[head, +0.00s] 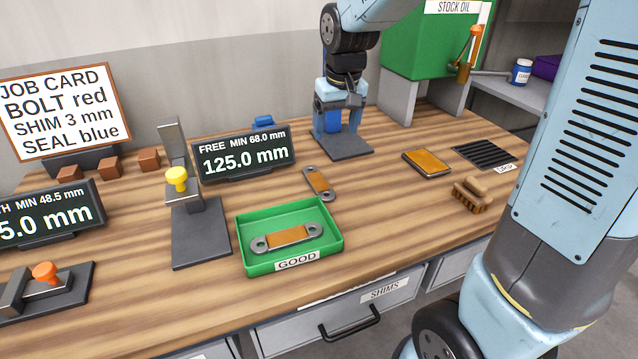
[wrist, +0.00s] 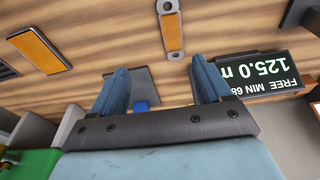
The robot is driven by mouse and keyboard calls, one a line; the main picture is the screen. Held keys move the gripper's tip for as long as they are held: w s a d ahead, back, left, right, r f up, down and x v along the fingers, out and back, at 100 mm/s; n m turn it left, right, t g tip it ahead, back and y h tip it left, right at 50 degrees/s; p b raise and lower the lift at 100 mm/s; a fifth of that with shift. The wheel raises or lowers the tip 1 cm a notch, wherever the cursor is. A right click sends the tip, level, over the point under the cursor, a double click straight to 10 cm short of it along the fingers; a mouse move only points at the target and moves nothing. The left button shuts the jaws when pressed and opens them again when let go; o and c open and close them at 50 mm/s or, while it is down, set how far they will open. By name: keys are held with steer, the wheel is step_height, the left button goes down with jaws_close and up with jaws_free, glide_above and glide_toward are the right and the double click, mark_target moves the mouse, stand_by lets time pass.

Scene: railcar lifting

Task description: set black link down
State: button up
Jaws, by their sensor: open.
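No link in view is plainly black. One link (head: 318,183) with grey eyed ends and an orange middle lies flat on the bench behind the green tray. It also shows in the wrist view (wrist: 171,32), beyond the fingers. A second, similar link (head: 289,236) lies inside the green GOOD tray (head: 245,262). My gripper (head: 338,127) is open above a dark plate (head: 344,148) with a blue part (head: 329,119) at its back. In the wrist view the space between my fingers (wrist: 160,82) holds no link.
A display reading 125.0 mm (head: 243,154) stands left of my gripper. A gauge with a yellow knob (head: 177,180) stands left of the tray. An orange-topped pad (head: 427,162), a brush (head: 472,194) and a dark grille (head: 487,154) lie at right. Bench between them is clear.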

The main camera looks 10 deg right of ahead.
step_height(320, 180, down, 2)
steer(key=w+a+f, duration=0.1)
steer(key=w+a, duration=0.1)
steer(key=a, duration=0.1)
glide_above(318, 181)
steer(key=shift+g, duration=0.3)
steer(key=f, duration=0.8)
steer(key=shift+s+d, duration=0.35)
steer(key=shift+s, duration=0.05)
steer(key=shift+w+a+f, duration=0.15)
steer(key=shift+f, duration=1.2)
steer(key=shift+w+a+f, duration=0.1)
steer(key=shift+a+f, duration=0.05)
steer(key=shift+f, duration=1.15)
jaws_close()
